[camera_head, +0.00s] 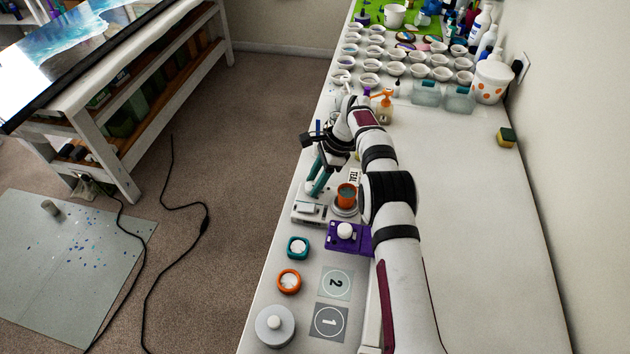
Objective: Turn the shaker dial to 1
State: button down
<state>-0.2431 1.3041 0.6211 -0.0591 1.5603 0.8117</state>
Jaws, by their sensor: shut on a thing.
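My gripper (316,187) reaches down with its teal fingers over a small white device (306,220) at the left edge of the long white table. The fingers are shut on a small pale part of this device, which appears to be the shaker dial. The fingers hide most of it, and its setting cannot be read from here. An orange cup (347,194) with a teal top stands on a round white base just right of the fingers, close to my arm. A card reading "TEAL" (355,176) stands behind the cup.
A purple block with a white knob (346,231), a teal container (298,247), an orange container (289,281), a grey lidded pot (274,326) and mats marked 2 (336,283) and 1 (329,321) lie nearer. Several white bowls fill the far end.

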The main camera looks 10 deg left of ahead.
dwell(0.3)
jog(key=shift+c, duration=2.1)
grip_release()
jog(key=v, duration=0.7)
jog(key=shift+r, duration=0.25)
jog(key=shift+n, duration=0.3)
